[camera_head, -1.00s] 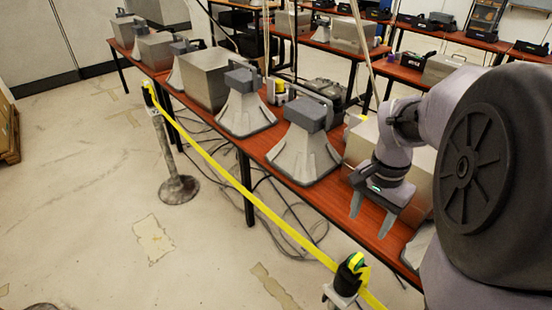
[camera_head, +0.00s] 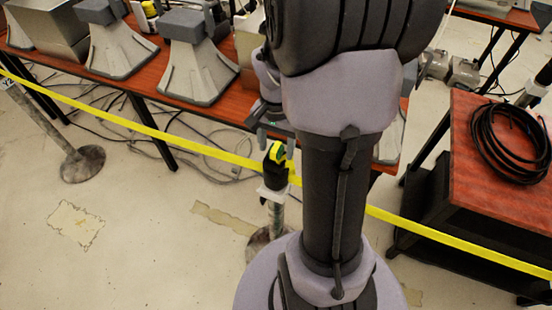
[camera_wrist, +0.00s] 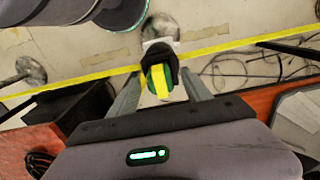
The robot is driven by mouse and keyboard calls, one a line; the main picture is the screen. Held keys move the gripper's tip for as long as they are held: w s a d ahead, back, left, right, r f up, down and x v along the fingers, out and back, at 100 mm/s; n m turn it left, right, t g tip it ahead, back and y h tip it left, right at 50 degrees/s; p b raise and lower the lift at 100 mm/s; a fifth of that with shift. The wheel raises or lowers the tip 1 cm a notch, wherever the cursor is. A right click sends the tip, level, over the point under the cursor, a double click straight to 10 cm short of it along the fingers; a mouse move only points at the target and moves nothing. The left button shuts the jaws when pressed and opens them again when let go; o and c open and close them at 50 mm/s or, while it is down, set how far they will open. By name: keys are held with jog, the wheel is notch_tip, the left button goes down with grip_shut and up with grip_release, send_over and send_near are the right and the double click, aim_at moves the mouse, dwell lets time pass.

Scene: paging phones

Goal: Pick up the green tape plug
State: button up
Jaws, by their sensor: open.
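The green tape plug (camera_head: 279,151) sits in the black head of a belt post (camera_head: 272,176), with yellow tape across it. In the wrist view the green plug (camera_wrist: 150,84) with its yellow band shows between my two fingers. My gripper (camera_wrist: 160,76) is open, one finger on each side of the post head, with nothing held. I cannot tell how much height separates the fingers from the plug. In the head view my arm hides much of my gripper, and one finger shows just above and left of the plug.
Yellow tape (camera_head: 212,150) runs from a left post (camera_head: 82,163) across to the right. The red-brown table (camera_head: 219,105) with several grey paging phones stands close behind. A side table (camera_head: 470,188) with a coiled black cable (camera_head: 508,143) is right.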

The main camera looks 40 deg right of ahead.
jog(key=shift+f, duration=0.6)
jog(key=shift+r, duration=0.15)
jog(key=shift+c, duration=0.5)
grip_shut()
jog(key=shift+r, duration=0.15)
